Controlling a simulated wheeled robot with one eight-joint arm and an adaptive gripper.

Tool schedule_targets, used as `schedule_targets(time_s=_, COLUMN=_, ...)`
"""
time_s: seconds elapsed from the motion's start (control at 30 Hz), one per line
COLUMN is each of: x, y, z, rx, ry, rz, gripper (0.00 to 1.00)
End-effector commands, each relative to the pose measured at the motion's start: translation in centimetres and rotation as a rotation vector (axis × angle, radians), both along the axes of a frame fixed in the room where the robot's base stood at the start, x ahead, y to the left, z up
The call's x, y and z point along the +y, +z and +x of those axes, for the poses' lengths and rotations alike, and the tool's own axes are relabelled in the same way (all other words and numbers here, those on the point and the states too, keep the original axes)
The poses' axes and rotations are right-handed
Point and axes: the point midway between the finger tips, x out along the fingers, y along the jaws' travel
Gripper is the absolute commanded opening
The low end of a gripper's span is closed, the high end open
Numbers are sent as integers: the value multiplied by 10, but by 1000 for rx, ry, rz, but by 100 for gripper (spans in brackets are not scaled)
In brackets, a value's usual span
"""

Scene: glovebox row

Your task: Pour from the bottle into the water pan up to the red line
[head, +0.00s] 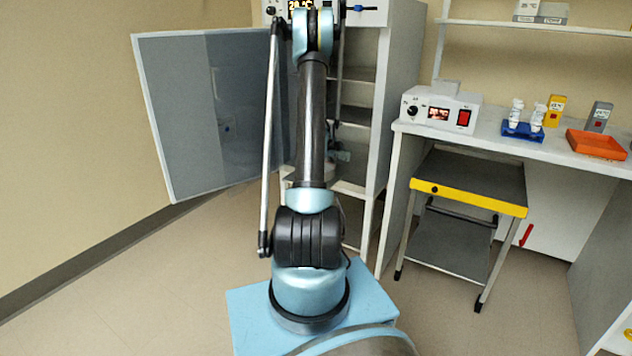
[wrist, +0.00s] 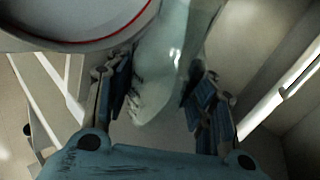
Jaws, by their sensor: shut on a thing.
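The bottle (wrist: 168,55) is clear and pale in the wrist view, between the two fingers of my gripper (wrist: 160,95), which is shut on it. It leans in the picture, and its upper end runs out of the frame, so its mouth is hidden. The water pan (wrist: 75,18) is a pale round vessel at the upper left, just beside the bottle. The red line (wrist: 112,40) curves along its wall. I cannot see any stream or tell the water level. In the head view my arm hides the bottle and the pan.
An open cabinet (head: 402,75) with shelves stands behind my arm, its grey door (head: 175,110) swung left. To the right are a yellow-edged cart (head: 470,180) and a bench with a control box (head: 440,108), a blue rack (head: 522,131) and an orange tray (head: 597,144).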

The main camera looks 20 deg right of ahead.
Motion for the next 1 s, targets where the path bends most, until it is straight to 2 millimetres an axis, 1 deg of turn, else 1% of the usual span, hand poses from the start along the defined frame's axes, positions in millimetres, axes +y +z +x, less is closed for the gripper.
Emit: schedule_targets(time_s=1.0, x=0, y=4, z=0, rx=22, ry=0, rz=-43, gripper=13)
